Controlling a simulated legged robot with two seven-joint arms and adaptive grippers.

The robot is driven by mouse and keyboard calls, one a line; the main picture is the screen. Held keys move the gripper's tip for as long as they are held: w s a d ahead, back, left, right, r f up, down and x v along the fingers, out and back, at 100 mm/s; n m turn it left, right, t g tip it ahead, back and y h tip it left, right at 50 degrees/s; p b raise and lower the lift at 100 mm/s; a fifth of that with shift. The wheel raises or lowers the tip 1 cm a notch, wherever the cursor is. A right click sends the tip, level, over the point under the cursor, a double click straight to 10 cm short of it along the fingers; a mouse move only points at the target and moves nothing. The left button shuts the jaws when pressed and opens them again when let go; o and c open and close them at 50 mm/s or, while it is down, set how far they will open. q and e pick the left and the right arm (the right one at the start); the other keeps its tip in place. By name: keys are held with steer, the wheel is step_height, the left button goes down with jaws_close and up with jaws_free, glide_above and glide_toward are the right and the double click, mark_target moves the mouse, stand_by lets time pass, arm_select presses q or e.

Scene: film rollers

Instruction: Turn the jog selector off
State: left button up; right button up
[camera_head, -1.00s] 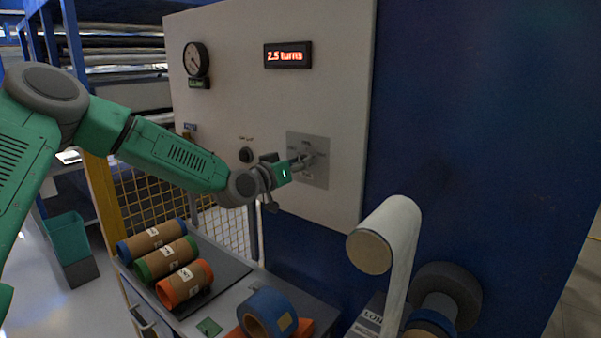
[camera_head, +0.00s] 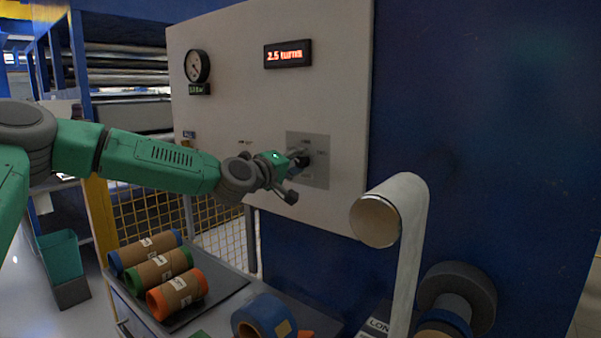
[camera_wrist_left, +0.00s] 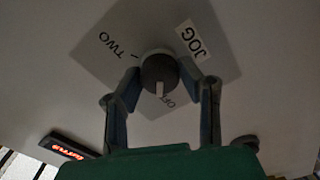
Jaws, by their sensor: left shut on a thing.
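The jog selector is a dark round knob (camera_wrist_left: 158,70) with a white pointer mark, on a grey square plate (camera_wrist_left: 205,35) lettered TWO, JOG and OFF. In the left wrist view the pointer mark faces down the picture, close to the OFF lettering (camera_wrist_left: 167,103). My left gripper (camera_wrist_left: 161,78) is shut on the knob, one finger on each side. In the head view my left gripper (camera_head: 298,160) is at the plate (camera_head: 318,172) on the pale panel and hides most of the knob. My right gripper is not in view.
The panel (camera_head: 270,100) carries a round gauge (camera_head: 197,66) and a red-lit display (camera_head: 288,54) reading 2.5 turns. Below, a bench holds several cardboard rolls (camera_head: 165,266) and a blue roll (camera_head: 264,316). A white film roller (camera_head: 376,220) juts out at right.

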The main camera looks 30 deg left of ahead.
arm_select(q)
steer(key=shift+a+n+b, duration=0.2)
steer(key=shift+n+b, duration=0.25)
steer(key=shift+n, duration=0.35)
steer(key=o, duration=1.1)
steer(key=shift+a+f, duration=0.1)
steer(key=shift+a, duration=0.05)
